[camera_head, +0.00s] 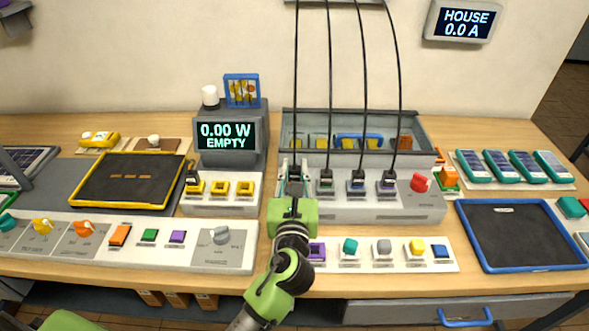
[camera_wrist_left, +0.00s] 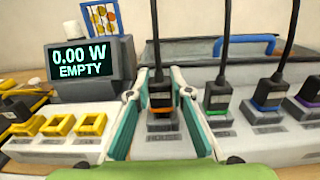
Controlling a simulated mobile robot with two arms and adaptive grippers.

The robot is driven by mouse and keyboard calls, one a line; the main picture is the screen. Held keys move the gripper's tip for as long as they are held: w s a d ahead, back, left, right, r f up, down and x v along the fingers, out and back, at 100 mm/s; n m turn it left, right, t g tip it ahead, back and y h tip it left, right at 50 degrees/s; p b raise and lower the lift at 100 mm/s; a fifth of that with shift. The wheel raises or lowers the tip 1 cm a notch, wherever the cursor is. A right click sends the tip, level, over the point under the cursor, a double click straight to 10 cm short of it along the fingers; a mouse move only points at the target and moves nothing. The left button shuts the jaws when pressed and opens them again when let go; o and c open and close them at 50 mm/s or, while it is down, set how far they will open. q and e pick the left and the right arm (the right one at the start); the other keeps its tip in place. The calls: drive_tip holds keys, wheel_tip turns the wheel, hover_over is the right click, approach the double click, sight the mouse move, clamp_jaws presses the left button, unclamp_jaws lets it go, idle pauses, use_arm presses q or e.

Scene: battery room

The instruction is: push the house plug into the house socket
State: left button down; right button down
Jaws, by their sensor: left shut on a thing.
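My left gripper (camera_head: 293,176) is over the leftmost position of the white socket strip (camera_head: 410,210). In the left wrist view its two teal-and-white fingers are shut on a black plug with an orange band (camera_wrist_left: 160,92), upright on a black cable. The label below is too small to read, so I cannot confirm which is the house plug. To the right are black plugs with green (camera_head: 326,183), blue (camera_head: 357,184) and purple (camera_head: 388,184) bands. My right gripper is not in view.
The wall display (camera_head: 464,20) reads HOUSE 0.0 A. A grey meter (camera_head: 225,137) reads 0.00 W EMPTY. A red knob (camera_head: 419,182) is on the strip's right. Yellow sockets (camera_head: 220,188) are left of my gripper, a button panel (camera_head: 375,264) in front, and cables hang above.

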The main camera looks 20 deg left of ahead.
use_arm(q)
drive_tip(key=shift+f+b, duration=0.4)
drive_tip(key=shift+f, duration=0.2)
drive_tip(key=c, duration=2.1)
unclamp_jaws()
drive_tip(key=shift+c, duration=0.2)
drive_tip(key=shift+s, duration=0.1)
drive_tip(key=shift+p+v, duration=0.45)
drive_tip(key=shift+v, duration=2.15)
approach(294, 178)
drive_tip(key=shift+r, duration=0.15)
